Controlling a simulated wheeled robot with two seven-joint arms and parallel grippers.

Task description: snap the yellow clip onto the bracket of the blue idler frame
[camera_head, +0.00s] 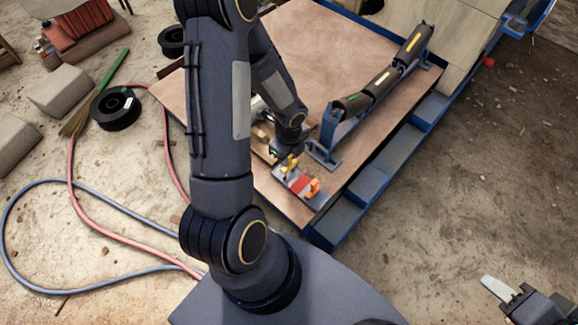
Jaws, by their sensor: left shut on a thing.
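The blue idler frame (328,132) stands on the wooden board, carrying dark rollers in a slanted row; its near end has an upright post and a foot plate. My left gripper (281,152) is beside that near end, to its left, partly hidden by my own arm. It is shut on a small yellow piece, which looks like the yellow clip (291,161), just above a small grey tray (314,200). Their exact contact is too small to tell. My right gripper (500,290) is at the lower right, away from the board, its jaws only partly shown.
Red and orange pieces (313,187) sit on the tray. The wooden board (290,35) lies on a blue steel base (372,178). Black spools (116,109), hoses and stone blocks lie on the ground at left. The ground at right is mostly clear.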

